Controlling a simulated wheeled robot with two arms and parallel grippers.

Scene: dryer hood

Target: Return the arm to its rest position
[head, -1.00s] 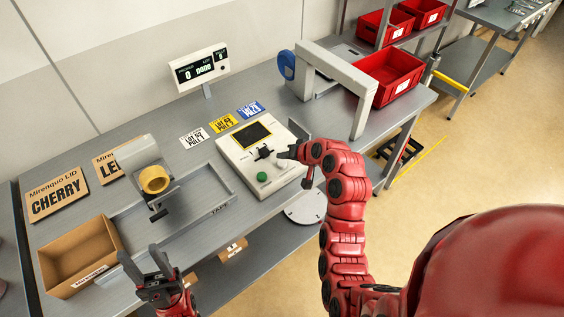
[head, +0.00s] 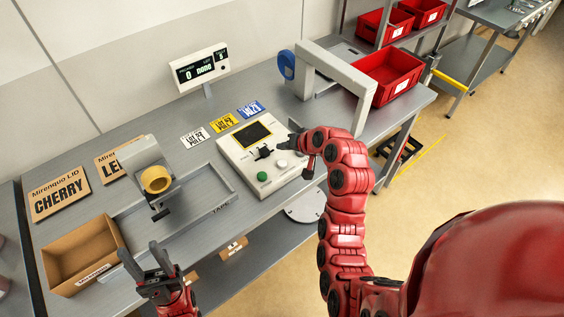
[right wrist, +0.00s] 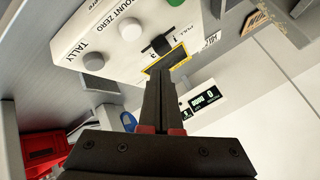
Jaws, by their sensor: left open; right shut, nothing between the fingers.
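My right gripper (head: 291,137) is shut and empty. In the head view its tip is over the upper right part of the white control panel (head: 235,155), close to the panel's face; I cannot tell whether it touches. The panel has a dark screen, a black switch (head: 264,152), a green button (head: 262,177) and a white knob (head: 281,164). In the right wrist view my shut fingers (right wrist: 165,75) point toward the panel, whose labels read "TALLY" and "COUNT ZERO". My left gripper (head: 152,262) is open and empty at the lower left, beside the open cardboard box (head: 84,258).
A tape dispenser (head: 146,165) and a tray stand left of the panel. The grey frame (head: 342,73) and red bins (head: 389,76) are to the right. A display (head: 200,68) reading 0 and "none" stands behind. Cards and lid boards lie on the table.

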